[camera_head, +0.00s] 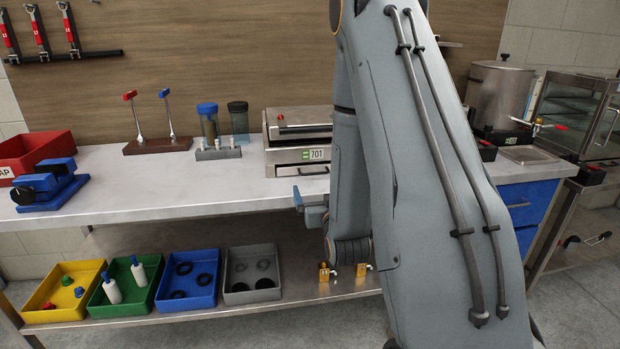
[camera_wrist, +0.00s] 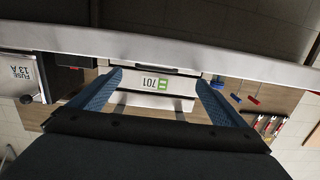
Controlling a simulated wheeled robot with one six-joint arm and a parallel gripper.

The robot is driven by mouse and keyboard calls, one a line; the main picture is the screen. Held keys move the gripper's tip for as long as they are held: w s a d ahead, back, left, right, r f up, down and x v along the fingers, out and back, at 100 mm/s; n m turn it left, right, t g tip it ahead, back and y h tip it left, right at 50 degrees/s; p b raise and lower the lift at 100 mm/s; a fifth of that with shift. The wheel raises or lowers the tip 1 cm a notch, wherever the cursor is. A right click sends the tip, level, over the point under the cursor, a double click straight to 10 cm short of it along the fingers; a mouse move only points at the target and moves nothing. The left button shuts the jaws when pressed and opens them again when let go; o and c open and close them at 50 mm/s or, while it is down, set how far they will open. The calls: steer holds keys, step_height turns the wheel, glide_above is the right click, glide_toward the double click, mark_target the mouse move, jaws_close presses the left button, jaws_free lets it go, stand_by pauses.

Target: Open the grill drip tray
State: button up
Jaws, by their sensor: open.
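The grill (camera_head: 285,128) is a pale metal box on the worktop, with a green and white label reading 701. Its low front panel, seemingly the drip tray (camera_head: 290,171), sits flush with the body and looks closed. My arm hides the grill's right side. My gripper (camera_head: 311,208) is open and empty, with blue fingers, in front of and below the grill at the worktop's front edge. In the wrist view, which is upside down, the grill front (camera_wrist: 135,81) shows between the two spread fingers of my gripper (camera_wrist: 158,78), apart from them.
The worktop (camera_head: 200,190) has its front edge close to my gripper. Left of the grill stand a jar rack (camera_head: 218,154), a wooden stand with levers (camera_head: 157,146) and a blue device (camera_head: 50,186). A pot (camera_head: 497,95) stands right.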

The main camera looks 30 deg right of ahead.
mark_target(315, 174)
steer(key=shift+w+d+r+t+h, duration=0.1)
steer(key=shift+w+d+t+h, duration=0.2)
steer(key=shift+w+d+t, duration=0.1)
steer(key=shift+p+x, duration=0.75)
steer(key=shift+x, duration=3.05)
